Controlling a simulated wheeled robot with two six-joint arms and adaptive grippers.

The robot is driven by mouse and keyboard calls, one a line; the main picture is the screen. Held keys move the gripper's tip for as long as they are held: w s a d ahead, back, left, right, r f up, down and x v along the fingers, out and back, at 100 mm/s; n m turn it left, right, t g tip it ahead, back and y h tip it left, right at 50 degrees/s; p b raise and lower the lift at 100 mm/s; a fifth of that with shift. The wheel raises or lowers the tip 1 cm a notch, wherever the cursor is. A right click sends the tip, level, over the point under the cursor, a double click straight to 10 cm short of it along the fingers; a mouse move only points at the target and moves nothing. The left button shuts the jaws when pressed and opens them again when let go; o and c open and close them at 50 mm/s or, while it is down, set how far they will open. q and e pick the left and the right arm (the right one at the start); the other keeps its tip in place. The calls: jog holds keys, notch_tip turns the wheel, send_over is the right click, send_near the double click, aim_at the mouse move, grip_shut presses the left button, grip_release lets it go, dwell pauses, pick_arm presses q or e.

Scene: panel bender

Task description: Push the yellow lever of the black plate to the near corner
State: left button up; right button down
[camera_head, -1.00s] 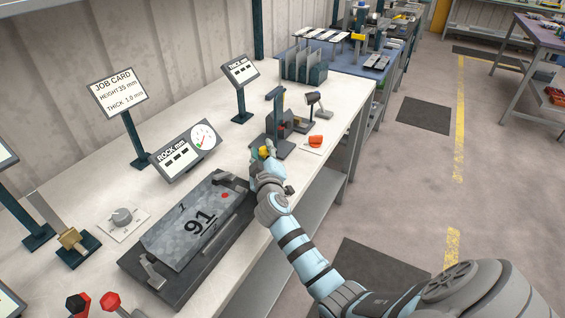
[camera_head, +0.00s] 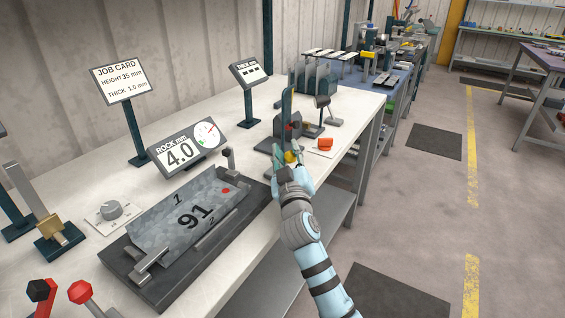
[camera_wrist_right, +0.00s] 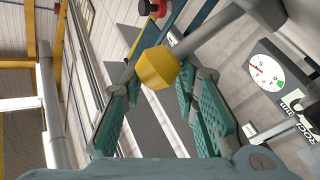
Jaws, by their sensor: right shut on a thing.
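The black plate (camera_head: 203,261) lies on the bench with a grey sheet marked 91 (camera_head: 195,213) on top. My right gripper (camera_head: 290,158) is beyond its far right end, close to a dark upright stand. It is shut on the yellow lever knob (camera_head: 290,157), mostly covered by the fingers. In the right wrist view the knob (camera_wrist_right: 158,68) sits between the green fingertips (camera_wrist_right: 165,80), with a grey rod running to the upper right. The rod's foot is hidden in the head view. My left gripper is not in view.
A gauge reading 4.0 (camera_head: 188,148) stands behind the plate. A dark-tipped post (camera_head: 228,158) rises at its far end. The dark stand (camera_head: 287,120) and an orange item (camera_head: 325,144) are near my gripper. Red and black knobs (camera_head: 80,292) are at lower left.

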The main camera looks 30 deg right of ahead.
jog(key=shift+s+d+f+m+b, duration=0.15)
jog(key=shift+f+m+b, duration=0.15)
jog(key=shift+f, duration=0.6)
jog(key=c, duration=1.5)
grip_release()
jog(key=shift+o, duration=1.1)
jog(key=shift+s+d, duration=0.15)
jog(key=shift+d, duration=0.05)
jog(key=shift+a+r, duration=0.1)
